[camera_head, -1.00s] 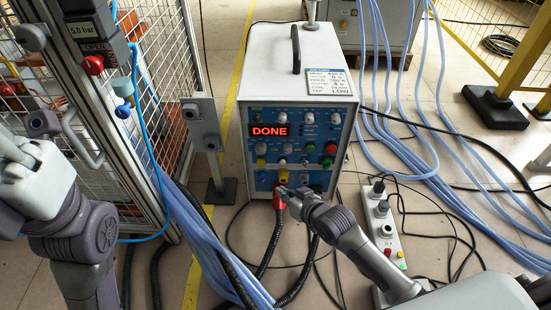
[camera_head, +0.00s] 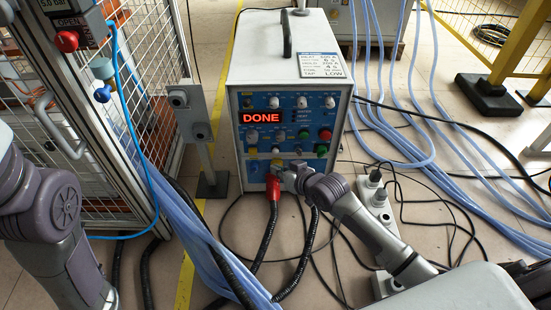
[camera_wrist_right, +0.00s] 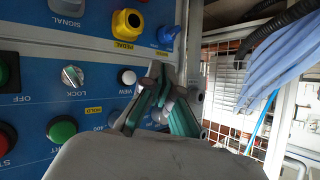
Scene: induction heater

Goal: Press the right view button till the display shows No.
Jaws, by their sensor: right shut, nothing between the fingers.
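The induction heater (camera_head: 280,65) stands on the floor in the head view. Its red display (camera_head: 262,117) reads DONE. My right gripper (camera_head: 287,173) is in front of the lower part of the heater's front panel and hides some of it. In the right wrist view my right gripper (camera_wrist_right: 162,78) is shut and empty, its tips close to the panel. A white button (camera_wrist_right: 127,76) beside the word VIEW is left of the tips, uncovered. A pale round part behind the fingers is mostly hidden, so I cannot tell what it is. My left gripper is out of view.
A red plug (camera_head: 273,186) with a black cable hangs below the panel near my right gripper. A yellow PEDAL socket (camera_wrist_right: 128,23) and green button (camera_wrist_right: 62,129) show in the wrist view. A mesh cage (camera_head: 150,70) is left; a power strip (camera_head: 377,205) lies right.

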